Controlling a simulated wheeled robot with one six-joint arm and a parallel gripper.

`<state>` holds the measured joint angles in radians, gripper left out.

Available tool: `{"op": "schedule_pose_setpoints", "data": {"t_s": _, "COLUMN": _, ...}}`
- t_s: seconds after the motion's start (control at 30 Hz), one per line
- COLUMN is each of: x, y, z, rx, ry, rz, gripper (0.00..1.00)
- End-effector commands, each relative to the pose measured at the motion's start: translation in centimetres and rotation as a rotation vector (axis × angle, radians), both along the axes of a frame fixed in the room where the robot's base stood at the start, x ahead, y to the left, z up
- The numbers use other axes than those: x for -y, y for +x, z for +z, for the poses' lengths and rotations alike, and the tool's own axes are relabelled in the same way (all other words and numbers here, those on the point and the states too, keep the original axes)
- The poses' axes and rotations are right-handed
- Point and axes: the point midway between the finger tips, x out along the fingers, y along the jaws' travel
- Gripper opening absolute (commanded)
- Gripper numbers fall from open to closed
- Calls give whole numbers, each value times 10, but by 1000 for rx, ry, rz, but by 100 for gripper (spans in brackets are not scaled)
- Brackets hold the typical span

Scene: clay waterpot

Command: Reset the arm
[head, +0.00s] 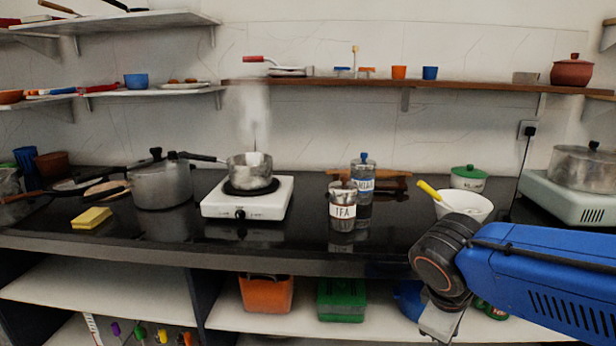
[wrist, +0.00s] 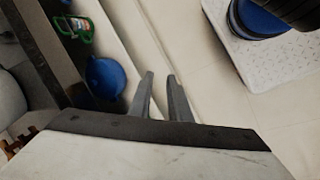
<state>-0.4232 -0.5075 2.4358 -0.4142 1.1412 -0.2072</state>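My arm comes in from the right in the head view, in front of the counter. It bends down at a dark joint, and its pale end (head: 440,320) hangs at the counter's front edge; the fingertips cannot be made out there. In the wrist view, my gripper (wrist: 161,75) shows two grey fingers with a narrow gap between them and nothing held. They point over the pale lower shelf and floor. A reddish-brown lidded clay pot (head: 572,73) stands at the right end of the wooden wall shelf, far from my gripper.
Below are an orange bin (head: 266,294), a green basket (head: 341,300) and a blue round thing (wrist: 104,76).

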Motion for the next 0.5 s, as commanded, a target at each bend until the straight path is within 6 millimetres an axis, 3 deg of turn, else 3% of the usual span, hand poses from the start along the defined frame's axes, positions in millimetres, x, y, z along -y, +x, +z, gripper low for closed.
{"op": "schedule_pose_setpoints", "data": {"t_s": 0.2, "x": 15, "y": -25, "z": -3, "rx": 81, "ry": 195, "rz": -252, "gripper": 17}}
{"op": "schedule_pose_setpoints", "data": {"t_s": 0.5, "x": 22, "y": -47, "z": -1, "rx": 213, "ry": 437, "rz": -562, "gripper": 17}}
